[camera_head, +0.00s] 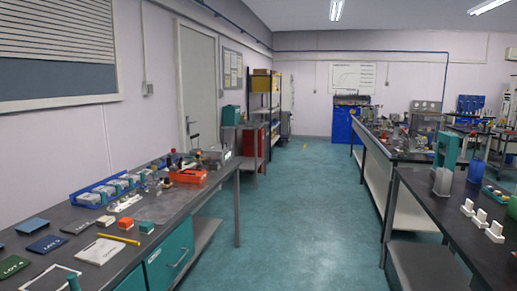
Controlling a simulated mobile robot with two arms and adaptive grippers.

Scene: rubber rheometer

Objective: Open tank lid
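I cannot pick out a tank lid for certain. A small translucent container (442,181) stands on the right bench beside a teal upright stand (447,150); whether it has a lid I cannot tell. A grey box-like device (213,156) sits at the far end of the left bench, too small to make out a lid. Neither of my grippers is in view.
The left bench (160,211) carries a blue tray (92,196), an orange tray (187,177), a notepad and dark lot cards. The right bench (437,208) carries white blocks (468,208) and a blue bottle (475,171). The green floor aisle (300,215) between them is clear.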

